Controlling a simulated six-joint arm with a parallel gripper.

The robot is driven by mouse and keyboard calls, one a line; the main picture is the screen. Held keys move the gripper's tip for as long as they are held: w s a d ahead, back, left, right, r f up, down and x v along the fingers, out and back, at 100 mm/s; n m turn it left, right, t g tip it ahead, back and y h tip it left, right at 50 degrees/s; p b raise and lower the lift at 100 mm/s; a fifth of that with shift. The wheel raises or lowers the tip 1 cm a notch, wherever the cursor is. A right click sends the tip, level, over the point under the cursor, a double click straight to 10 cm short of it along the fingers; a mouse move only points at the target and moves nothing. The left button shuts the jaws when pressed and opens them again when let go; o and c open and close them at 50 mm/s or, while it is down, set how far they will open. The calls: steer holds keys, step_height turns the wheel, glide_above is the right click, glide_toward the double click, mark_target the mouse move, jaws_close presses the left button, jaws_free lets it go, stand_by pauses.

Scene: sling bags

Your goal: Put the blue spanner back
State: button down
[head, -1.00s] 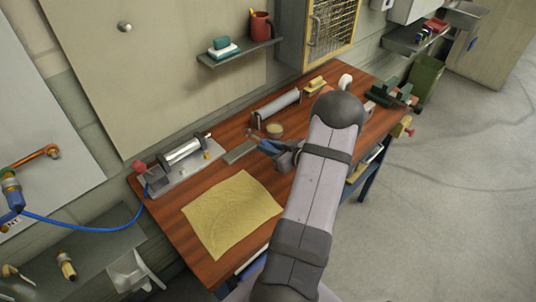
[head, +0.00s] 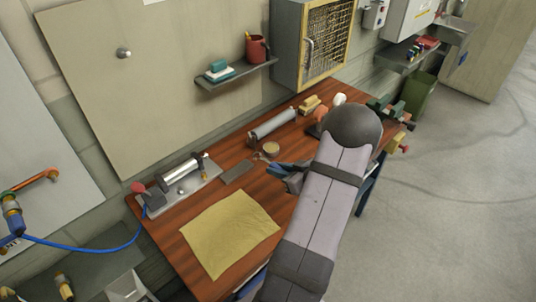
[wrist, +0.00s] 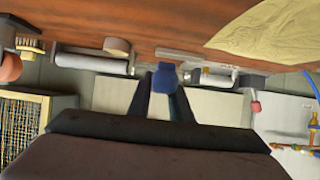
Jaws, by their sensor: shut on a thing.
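The blue spanner (wrist: 163,78) shows in the wrist view as a blue piece between my fingers, end-on, so its full length is hidden. My gripper (wrist: 165,92) is shut on it. In the head view my gripper (head: 285,172) is over the wooden bench, right of the grey block, and the rest of the hand is partly hidden by my arm. A large beige board (head: 160,90) stands against the wall behind the bench, with one round metal knob (head: 124,53) near its upper left.
On the bench (head: 295,205) are a yellow cloth (head: 230,230), a metal fixture (head: 183,178), a grey block (head: 237,172), a round tin (head: 271,149) and a grey cylinder (head: 273,124). A shelf (head: 237,76) with a red mug (head: 257,48) and a wire-fronted cabinet (head: 327,45) are above.

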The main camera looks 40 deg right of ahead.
mark_target(280, 192)
steer(key=shift+s+a+f, duration=0.1)
steer(key=shift+s+f, duration=0.05)
steer(key=shift+s, duration=0.3)
steer(key=shift+s+a+f, duration=0.1)
steer(key=shift+s, duration=0.35)
steer(key=shift+f, duration=0.15)
step_height(280, 192, down, 6)
steer(key=b, duration=0.6)
steer(key=shift+f+b, duration=0.25)
steer(key=shift+b, duration=0.05)
steer(key=shift+f, duration=0.3)
